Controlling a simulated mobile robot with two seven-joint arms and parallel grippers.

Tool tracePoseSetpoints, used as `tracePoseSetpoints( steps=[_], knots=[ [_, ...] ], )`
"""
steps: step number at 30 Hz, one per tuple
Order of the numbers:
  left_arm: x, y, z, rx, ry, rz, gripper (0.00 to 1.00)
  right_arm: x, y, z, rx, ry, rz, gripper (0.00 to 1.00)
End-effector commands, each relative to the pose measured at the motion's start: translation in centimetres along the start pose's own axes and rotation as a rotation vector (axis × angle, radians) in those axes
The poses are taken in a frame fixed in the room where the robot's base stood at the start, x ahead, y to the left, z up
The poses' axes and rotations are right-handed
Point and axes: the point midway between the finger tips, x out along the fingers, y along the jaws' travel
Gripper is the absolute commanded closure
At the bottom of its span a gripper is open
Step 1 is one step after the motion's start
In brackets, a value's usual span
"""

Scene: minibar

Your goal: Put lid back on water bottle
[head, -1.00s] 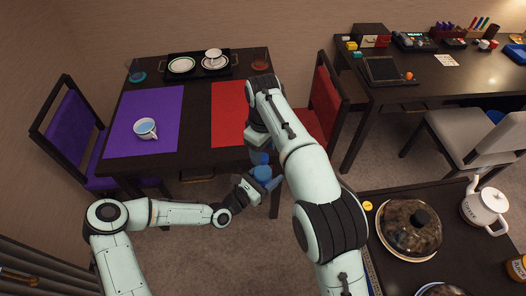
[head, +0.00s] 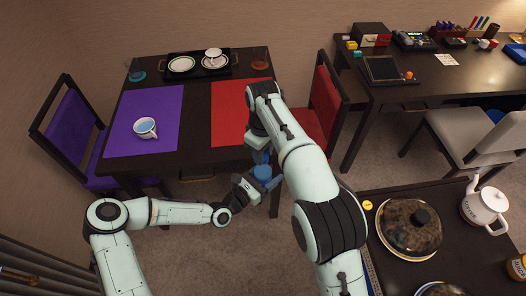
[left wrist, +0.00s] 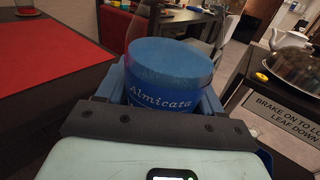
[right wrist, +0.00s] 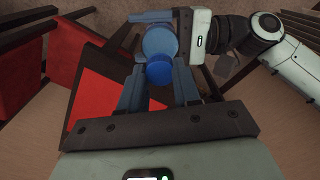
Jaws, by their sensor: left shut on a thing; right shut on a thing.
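The water bottle (head: 262,172) is in front of the table's near edge, held by my left gripper (head: 264,182). In the left wrist view the bottle (left wrist: 165,85) stands roughly upright, with blue contents, the word Almicata and a clear upper part. The left fingers are shut around it. My right gripper (head: 261,153) is just above and behind the bottle in the head view. In the right wrist view its fingers are shut on the small dark blue lid (right wrist: 159,73), near the bottle (right wrist: 160,42). I cannot tell whether lid and bottle touch.
The dark table (head: 200,110) holds a purple mat (head: 160,105) with a cup (head: 145,128), a red mat (head: 228,125) and a tray (head: 183,76) with dishes. A red chair (head: 322,105) is close to my right arm. A side cart with a covered dish (head: 408,226) and kettle (head: 484,208) is at right.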

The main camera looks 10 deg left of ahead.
Motion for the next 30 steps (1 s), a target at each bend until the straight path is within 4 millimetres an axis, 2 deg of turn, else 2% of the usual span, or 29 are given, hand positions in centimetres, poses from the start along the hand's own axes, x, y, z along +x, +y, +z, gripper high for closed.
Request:
tracePoseSetpoints(
  steps=[2,9,13,14,16,25,30],
  knots=[
    [0.0,0.0,0.1,0.001,-0.002,0.0,1.0,0.0,0.0,0.0,0.065,0.0,0.0,1.0],
    [0.0,0.0,0.1,0.001,-0.002,0.0,1.0,0.0,0.0,0.0,0.45,0.001,0.001,1.0],
    [0.0,0.0,0.1,0.001,-0.002,0.0,1.0,0.0,0.0,0.0,0.435,0.001,0.001,1.0],
    [0.0,0.0,0.1,0.001,-0.002,0.0,1.0,0.0,0.0,0.0,0.435,0.001,0.001,0.65],
    [0.0,0.0,0.1,0.001,-0.002,0.0,1.0,0.0,0.0,0.0,0.434,0.001,0.001,0.43],
    [0.0,0.0,0.1,0.001,-0.002,0.0,1.0,-0.1,0.0,0.0,0.432,0.001,0.0,0.43],
    [0.0,0.0,0.1,0.001,-0.002,0.0,1.0,-2.1,0.1,-0.1,0.431,0.005,0.001,0.43]
  ],
)
